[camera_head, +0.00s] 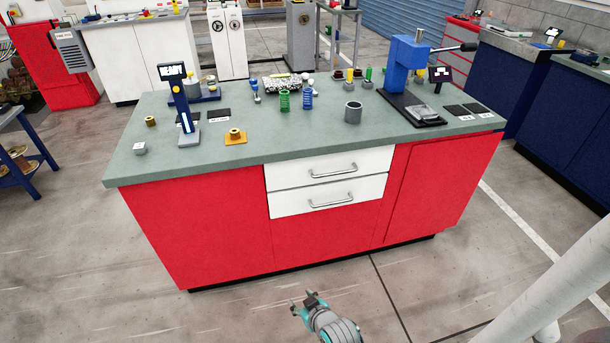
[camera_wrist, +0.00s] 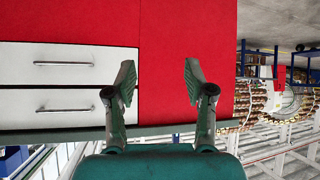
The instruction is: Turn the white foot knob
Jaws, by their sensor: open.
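I cannot make out a white foot knob for certain in either view. My gripper (camera_head: 304,301) is low in front of the red workbench (camera_head: 210,235), over the floor. In the wrist view my gripper (camera_wrist: 160,82) has its two fingers wide apart, with nothing between them. Behind the fingers are the red bench front (camera_wrist: 200,25) and two white drawers (camera_wrist: 60,65), both shut. In the head view the fingers are apart from the bench. At the back, white units (camera_head: 226,42) carry round dark dials, too small to read.
On the bench stand a blue press (camera_head: 403,65), a grey cup (camera_head: 353,112), green and blue springs (camera_head: 284,100), a blue stand with a display (camera_head: 181,100) and a small pale block (camera_head: 140,149). A white column (camera_head: 575,285) is at lower right. Floor (camera_head: 110,290) is clear at left.

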